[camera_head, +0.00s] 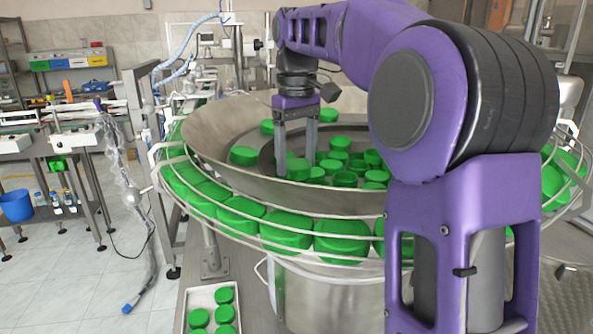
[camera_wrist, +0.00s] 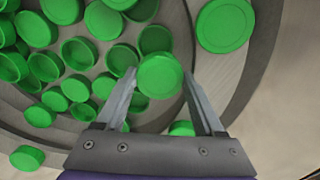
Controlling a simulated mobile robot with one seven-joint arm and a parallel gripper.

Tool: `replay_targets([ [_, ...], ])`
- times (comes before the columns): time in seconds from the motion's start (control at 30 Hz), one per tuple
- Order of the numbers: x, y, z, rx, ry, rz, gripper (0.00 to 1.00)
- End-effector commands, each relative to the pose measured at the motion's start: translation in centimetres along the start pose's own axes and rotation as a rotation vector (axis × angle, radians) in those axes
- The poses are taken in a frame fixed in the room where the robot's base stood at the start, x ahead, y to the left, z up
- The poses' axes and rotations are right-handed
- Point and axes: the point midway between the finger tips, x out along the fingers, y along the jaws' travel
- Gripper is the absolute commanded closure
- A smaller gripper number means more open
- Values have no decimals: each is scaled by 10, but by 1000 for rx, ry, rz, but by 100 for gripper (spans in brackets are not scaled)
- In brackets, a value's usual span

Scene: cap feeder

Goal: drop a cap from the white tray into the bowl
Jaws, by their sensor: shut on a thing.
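My gripper (camera_head: 297,165) is inside the big steel bowl (camera_head: 215,125), pointing down. In the wrist view its fingertips (camera_wrist: 160,80) are shut on a green cap (camera_wrist: 160,76). In the head view this held cap (camera_head: 298,168) is partly hidden by the fingers and sits low, close to loose caps in the bowl. I cannot tell whether it touches them. The white tray (camera_head: 203,294) is at the bottom left of the head view, outside the bowl, with several green caps (camera_head: 224,296) in it.
Many loose green caps (camera_head: 345,179) lie in the bowl, mostly right of my gripper in the head view. A railed track (camera_head: 240,215) with large green caps runs around the bowl. A blue bucket (camera_head: 16,205) stands far left. The tiled floor at left is mostly clear.

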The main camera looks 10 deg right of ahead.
Motion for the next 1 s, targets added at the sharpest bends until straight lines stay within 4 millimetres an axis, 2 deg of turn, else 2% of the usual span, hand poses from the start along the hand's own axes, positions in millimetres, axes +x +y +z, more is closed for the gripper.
replay_targets([
  [0.03, 11, 0, 0, 1, -2, -1, 81],
  [0.13, 21, 0, 0, 1, -1, 0, 81],
  [0.37, 20, 0, 0, 0, 1, 0, 81],
  [0.87, 32, 0, 0, 0, 1, 0, 81],
  [0.9, 32, 0, 0, 0, 1, 0, 26],
  [1.0, 32, 0, 0, 0, 0, 0, 8],
])
